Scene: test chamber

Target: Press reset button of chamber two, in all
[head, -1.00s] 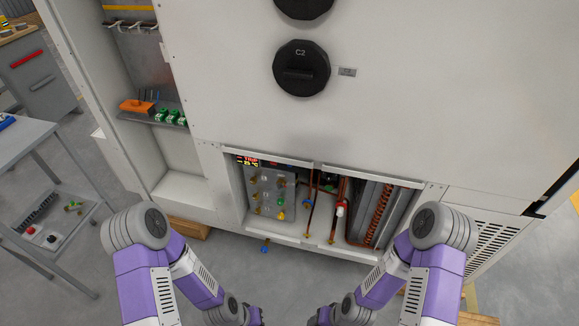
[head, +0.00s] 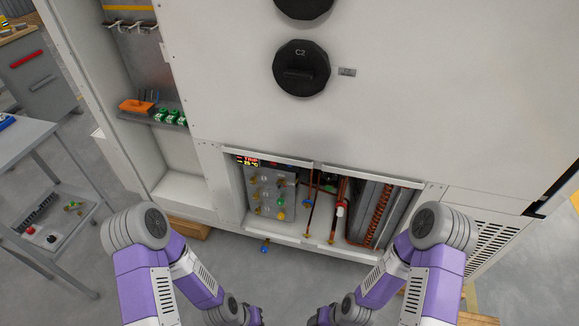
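The test chamber is a large white cabinet (head: 400,120) that fills most of the view. A round black knob marked C2 (head: 301,68) sits on its front, with a small grey label (head: 347,72) to its right. Below, an open bay holds a grey panel (head: 252,210) with several small brass, green, yellow and blue fittings. I cannot tell which part is the reset button.
Copper pipes with a red-and-white fitting (head: 341,208) and a finned coil (head: 383,215) fill the bay's right side. A grey cart (head: 45,215) stands at the left. A shelf (head: 150,117) holds an orange tool and green parts. Grey floor is free between my arms.

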